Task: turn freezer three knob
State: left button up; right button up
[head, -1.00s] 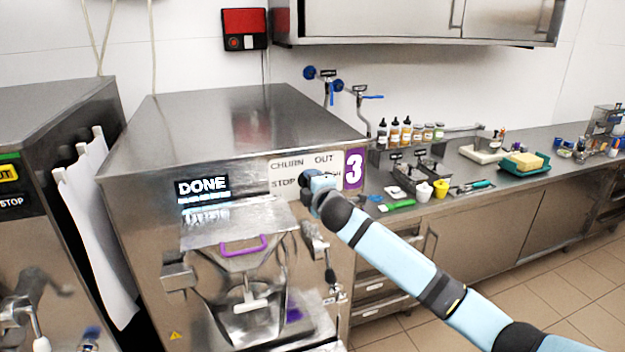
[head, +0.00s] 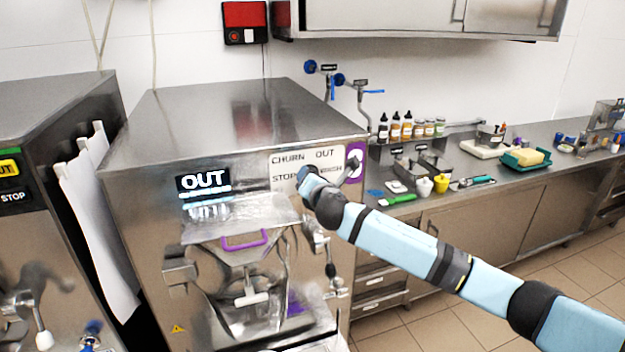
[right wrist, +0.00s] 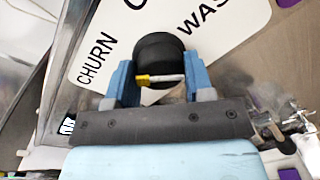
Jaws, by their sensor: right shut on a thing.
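Freezer three (head: 230,115) is a steel machine whose display (head: 203,182) reads OUT. Its white dial plate (head: 292,160) carries CHURN, OUT, STOP and WASH. The black knob (right wrist: 155,48) with a pale yellow-white pointer shows in the right wrist view, against the plate. My right gripper (right wrist: 160,76) is shut on the knob, one blue finger on each side. In the head view my right arm hides the knob and part of the purple number label (head: 356,152). My left gripper is out of view.
A purple-handled hopper lid (head: 243,241) and a metal lever (head: 318,240) stick out below the panel. Another freezer (head: 45,110) stands close on the left, with white sheets (head: 95,225) hanging from its side. A steel counter (head: 455,180) with bottles and tools runs to the right.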

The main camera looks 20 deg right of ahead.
jog(key=shift+w+d+r+n+t+h, duration=0.1)
jog(key=shift+n+t+h, duration=0.05)
jog(key=shift+n, duration=2.05)
jog(key=shift+r+n+t+h, duration=0.1)
jog(key=shift+n+t+h, duration=0.05)
jog(key=shift+n, duration=2.05)
jog(key=o, duration=0.9)
jog(key=shift+f, duration=0.15)
jog(key=s+b, duration=0.1)
jog(key=s, duration=0.3)
jog(key=s+b, duration=0.1)
jog(key=s, duration=0.4)
jog(key=s+b, duration=0.1)
jog(key=s, duration=0.3)
jog(key=shift+s+a, duration=0.3)
jog(key=shift+a, duration=0.1)
